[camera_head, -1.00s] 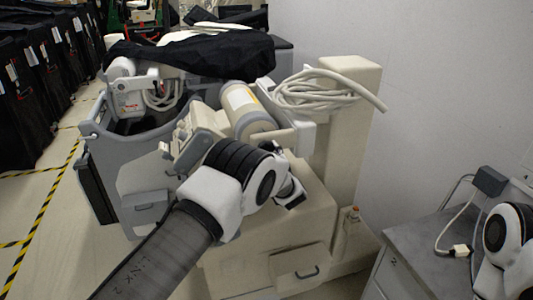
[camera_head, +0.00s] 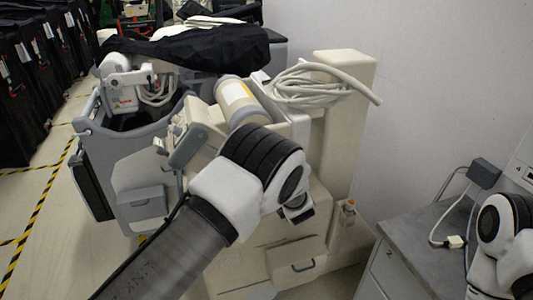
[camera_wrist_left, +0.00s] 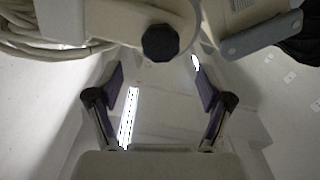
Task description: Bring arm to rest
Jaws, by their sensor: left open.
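My left arm (camera_head: 185,245) reaches in from the bottom left of the head view. Its wrist is in front of a beige medical cart (camera_head: 335,130). In the wrist view my left gripper (camera_wrist_left: 160,90) is open, its two dark fingers apart with nothing between them. In the head view the gripper is mostly hidden behind the wrist; only a small dark and silver part shows. My right arm (camera_head: 497,240) shows at the right edge; its gripper is out of view.
The cart carries a cylinder (camera_head: 237,100) and coiled pale hose (camera_head: 310,88). A grey cart (camera_head: 130,170) under a black cover (camera_head: 190,45) stands at left. A grey cabinet (camera_head: 405,255) stands at right. Yellow-black tape marks the open floor at left.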

